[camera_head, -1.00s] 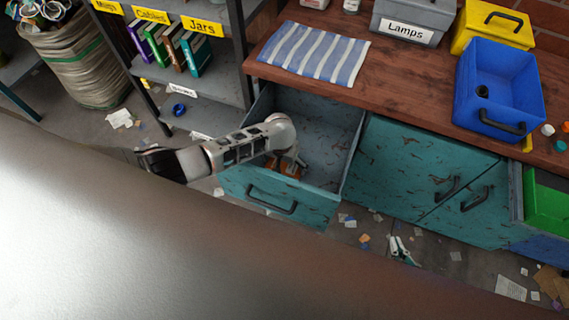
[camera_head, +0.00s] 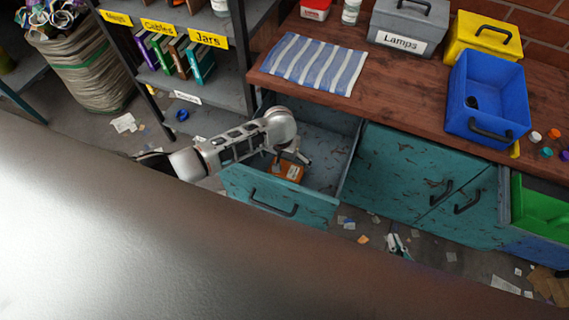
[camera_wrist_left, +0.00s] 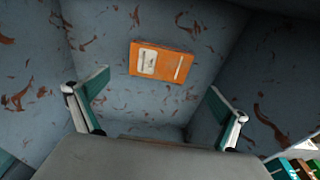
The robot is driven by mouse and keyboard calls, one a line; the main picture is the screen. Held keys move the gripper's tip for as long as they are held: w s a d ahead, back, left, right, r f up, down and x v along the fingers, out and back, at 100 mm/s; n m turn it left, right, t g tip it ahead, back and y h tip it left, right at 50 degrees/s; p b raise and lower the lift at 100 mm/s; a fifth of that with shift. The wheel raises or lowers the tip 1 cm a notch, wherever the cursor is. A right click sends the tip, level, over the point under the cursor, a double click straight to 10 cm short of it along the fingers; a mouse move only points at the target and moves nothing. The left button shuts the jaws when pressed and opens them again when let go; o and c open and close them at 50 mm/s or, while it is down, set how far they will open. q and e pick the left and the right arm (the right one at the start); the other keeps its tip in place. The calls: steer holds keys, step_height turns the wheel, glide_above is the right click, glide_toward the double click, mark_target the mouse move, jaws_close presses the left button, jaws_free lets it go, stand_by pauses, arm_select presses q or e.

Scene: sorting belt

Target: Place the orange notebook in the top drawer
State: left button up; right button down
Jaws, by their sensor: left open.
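The orange notebook (camera_head: 289,171) lies flat inside the open teal top drawer (camera_head: 279,198), partly hidden by my left gripper in the head view. In the left wrist view the whole notebook (camera_wrist_left: 161,62) shows, with a pale label, on the drawer's grey, rust-marked inner surface. My left gripper (camera_head: 292,157) is over the drawer. In the left wrist view its two fingers (camera_wrist_left: 158,88) are spread wide with nothing between them, apart from the notebook. My right gripper is not in view.
The wooden worktop (camera_head: 400,115) holds a striped cloth (camera_head: 318,66), a grey Lamps box (camera_head: 408,28) and a blue bin (camera_head: 487,95). A shelf with books (camera_head: 200,62) stands at the left. Closed teal cabinet doors (camera_head: 410,175) are right of the drawer.

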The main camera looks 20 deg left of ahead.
arm_select(q)
steer(key=r, duration=0.2)
steer(key=r+p, duration=0.1)
steer(key=r, duration=0.1)
steer(key=shift+s, duration=0.35)
arm_select(e)
steer(key=shift+w+r, duration=0.2)
steer(key=shift+r, duration=1)
